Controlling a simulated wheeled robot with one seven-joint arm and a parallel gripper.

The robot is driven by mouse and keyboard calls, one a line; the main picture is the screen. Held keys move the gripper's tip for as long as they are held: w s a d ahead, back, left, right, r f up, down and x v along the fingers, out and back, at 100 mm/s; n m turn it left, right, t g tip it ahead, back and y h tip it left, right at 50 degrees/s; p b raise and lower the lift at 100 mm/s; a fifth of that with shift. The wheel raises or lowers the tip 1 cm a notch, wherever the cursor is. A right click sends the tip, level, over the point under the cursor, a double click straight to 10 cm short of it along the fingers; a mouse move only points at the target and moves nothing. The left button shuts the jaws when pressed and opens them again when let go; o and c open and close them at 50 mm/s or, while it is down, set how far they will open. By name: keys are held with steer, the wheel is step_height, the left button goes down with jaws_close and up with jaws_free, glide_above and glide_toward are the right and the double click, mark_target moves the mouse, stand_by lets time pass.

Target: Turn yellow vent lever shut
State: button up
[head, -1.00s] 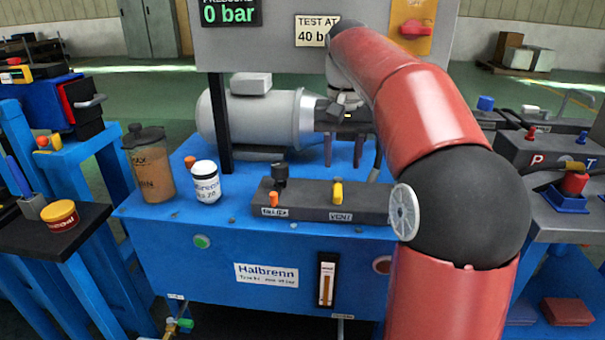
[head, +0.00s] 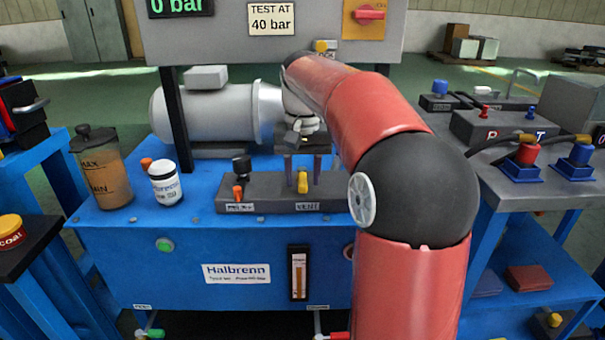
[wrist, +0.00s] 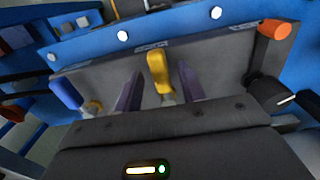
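The yellow vent lever (head: 302,182) stands upright on the dark valve block (head: 262,206), above the VENT label. In the wrist view the yellow lever (wrist: 157,70) shows in the gap between my gripper's two purple fingers. My gripper (head: 303,167) is open, with its fingers just above and behind the lever in the head view. Clear gaps show on both sides of the lever in the wrist view, where my gripper (wrist: 159,75) is also seen. I cannot tell how far down the fingers reach around it.
On the same block, an orange lever (head: 238,192) and a black knob (head: 241,165) stand to the left. A white jar (head: 165,184) and an oil jug (head: 102,170) stand further left. A grey motor (head: 215,115) is behind. The display reads 0 bar.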

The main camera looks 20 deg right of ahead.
jaws_close()
